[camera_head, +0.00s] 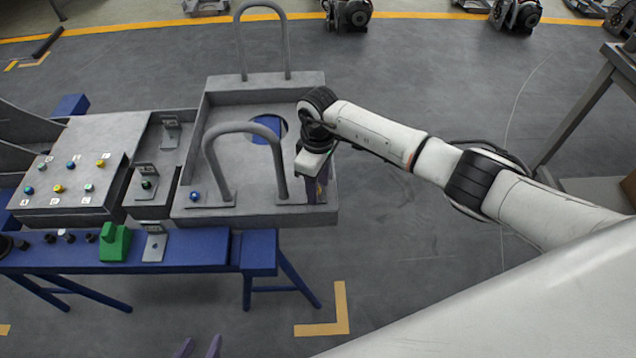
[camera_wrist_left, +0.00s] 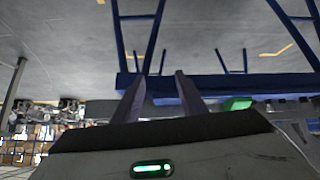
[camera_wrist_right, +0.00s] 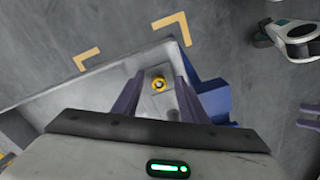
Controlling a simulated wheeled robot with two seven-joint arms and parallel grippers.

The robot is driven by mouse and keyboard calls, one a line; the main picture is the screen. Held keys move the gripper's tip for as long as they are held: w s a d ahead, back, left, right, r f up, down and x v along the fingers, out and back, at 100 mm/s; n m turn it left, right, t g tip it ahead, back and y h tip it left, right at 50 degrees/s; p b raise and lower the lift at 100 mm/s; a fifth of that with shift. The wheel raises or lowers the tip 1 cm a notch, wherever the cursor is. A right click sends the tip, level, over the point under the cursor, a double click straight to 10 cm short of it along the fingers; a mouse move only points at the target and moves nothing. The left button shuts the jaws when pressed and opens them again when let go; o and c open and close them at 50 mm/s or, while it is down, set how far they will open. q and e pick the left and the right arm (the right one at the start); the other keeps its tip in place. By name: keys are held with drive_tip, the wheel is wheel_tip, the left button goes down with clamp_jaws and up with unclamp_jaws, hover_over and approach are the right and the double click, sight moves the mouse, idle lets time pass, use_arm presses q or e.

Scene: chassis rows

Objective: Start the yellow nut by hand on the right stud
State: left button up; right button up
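The yellow nut (camera_wrist_right: 160,84) shows in the right wrist view at a corner of the grey chassis (camera_wrist_right: 148,72). It has a dark centre; I cannot tell if it is threaded on the right stud, which I cannot make out separately. My right gripper (camera_head: 317,190) is above the chassis's near right corner. In the right wrist view its fingers (camera_wrist_right: 160,76) stand apart, one each side of the nut, with gaps showing. My left gripper (camera_head: 199,346) is open and empty at the bottom of the head view, in front of the blue bench; its fingers also show in the left wrist view (camera_wrist_left: 158,76).
Two grey hoops (camera_head: 245,128) rise from the chassis. A blue fitting (camera_head: 195,196) sits at its near left corner. To the left are a grey panel (camera_head: 40,208) with coloured pieces, small brackets and a green block (camera_head: 115,243) on the blue bench (camera_head: 200,245).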

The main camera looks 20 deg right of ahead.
drive_tip(key=shift+r, duration=0.1)
